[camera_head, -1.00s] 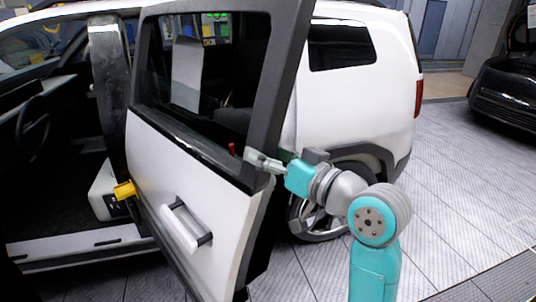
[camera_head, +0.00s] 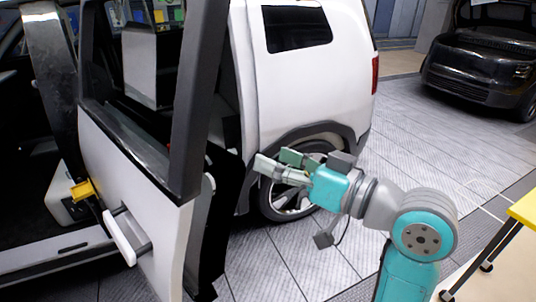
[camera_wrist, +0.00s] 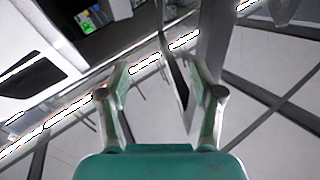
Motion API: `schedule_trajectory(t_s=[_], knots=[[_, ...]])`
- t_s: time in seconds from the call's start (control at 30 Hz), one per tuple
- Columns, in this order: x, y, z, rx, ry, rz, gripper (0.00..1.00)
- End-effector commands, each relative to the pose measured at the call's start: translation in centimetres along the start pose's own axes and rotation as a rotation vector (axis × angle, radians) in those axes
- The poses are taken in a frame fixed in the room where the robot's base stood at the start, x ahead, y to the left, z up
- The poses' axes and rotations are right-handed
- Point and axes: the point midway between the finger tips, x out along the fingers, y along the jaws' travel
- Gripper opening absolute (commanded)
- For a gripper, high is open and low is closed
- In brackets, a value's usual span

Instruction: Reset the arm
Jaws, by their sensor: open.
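My gripper (camera_head: 272,162) is open and empty, in front of the rear wheel area of the white car (camera_head: 250,75) in the head view. It points left toward the edge of the open white car door (camera_head: 135,190), and a gap seems to lie between them. In the wrist view my gripper's two fingers (camera_wrist: 160,92) stand apart with nothing held between them. A dark-edged panel shows beyond the fingers there; I cannot tell exactly which part of the car it is.
The open door has a bar handle (camera_head: 124,235) on its near face. A yellow object (camera_head: 82,190) sits at the door's hinge side. A black car (camera_head: 485,65) stands back right. A yellow-topped table (camera_head: 525,210) is at the right edge. The tiled floor (camera_head: 420,145) behind my arm is clear.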

Motion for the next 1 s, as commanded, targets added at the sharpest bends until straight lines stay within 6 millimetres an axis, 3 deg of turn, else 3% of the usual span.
schedule_trajectory(t_s=[0.3, 0.47, 0.77, 1.0], knots=[[0.0, 0.1, 0.1, 0.002, 0.001, 0.001, 0.66], [-0.1, 1.1, 1.9, 0.040, 0.016, 0.033, 0.66], [-1.8, 5.3, 9.9, 0.165, 0.084, 0.200, 0.66], [-4.8, 7.6, 16.9, 0.221, 0.118, 0.357, 0.66]])
